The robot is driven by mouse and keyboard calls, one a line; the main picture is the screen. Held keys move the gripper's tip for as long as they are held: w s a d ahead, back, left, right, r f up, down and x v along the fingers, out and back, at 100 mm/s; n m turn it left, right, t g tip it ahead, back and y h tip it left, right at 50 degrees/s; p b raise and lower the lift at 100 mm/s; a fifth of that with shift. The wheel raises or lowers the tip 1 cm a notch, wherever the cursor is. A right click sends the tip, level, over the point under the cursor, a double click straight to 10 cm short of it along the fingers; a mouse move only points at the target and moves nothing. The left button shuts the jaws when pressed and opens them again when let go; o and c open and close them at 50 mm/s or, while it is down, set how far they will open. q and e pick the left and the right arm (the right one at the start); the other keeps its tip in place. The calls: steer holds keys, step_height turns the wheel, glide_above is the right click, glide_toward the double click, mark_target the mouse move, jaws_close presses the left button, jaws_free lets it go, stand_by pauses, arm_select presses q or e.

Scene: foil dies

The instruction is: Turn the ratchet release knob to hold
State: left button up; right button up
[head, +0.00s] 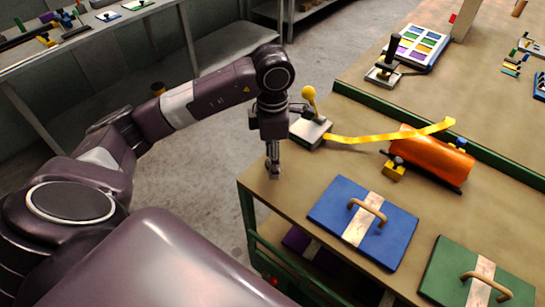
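On the bench, a grey base block (311,131) carries an upright lever with a yellow ball top (309,92). A yellow strap (385,137) runs from this block to the right, over an orange cylinder (432,160) lying on its side. A small yellow block with a dark knob on top (396,168) sits at the cylinder's near left end. I cannot tell which of these knobs is the ratchet release, and no hold marking is legible. My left gripper (273,172) points down by the bench's left corner, left of the grey block, apart from both knobs. Its fingers are too small to read. My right gripper is out of view.
A blue panel with a handle (335,205) and a green panel with a handle (447,265) lie along the near side. A dark joystick on a base (383,75) and a tray of coloured cards (418,45) stand beyond a green divider (500,168).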

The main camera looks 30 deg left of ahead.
arm_select(q)
steer(key=c, duration=1.1)
steer(key=shift+c, duration=0.2)
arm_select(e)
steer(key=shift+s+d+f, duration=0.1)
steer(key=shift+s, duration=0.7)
arm_select(q)
steer(key=shift+n, duration=0.4)
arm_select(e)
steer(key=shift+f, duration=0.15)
arm_select(q)
steer(key=n+b, duration=0.1)
steer(key=n, duration=0.2)
steer(key=n+b, duration=0.1)
steer(key=n, duration=0.4)
steer(key=shift+b, duration=0.3)
steer(key=n, duration=0.9)
steer(key=shift+w+r+b, duration=0.1)
steer(key=shift+b, duration=0.2)
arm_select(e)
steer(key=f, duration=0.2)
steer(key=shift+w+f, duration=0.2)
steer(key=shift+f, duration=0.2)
arm_select(q)
steer(key=shift+n, duration=0.3)
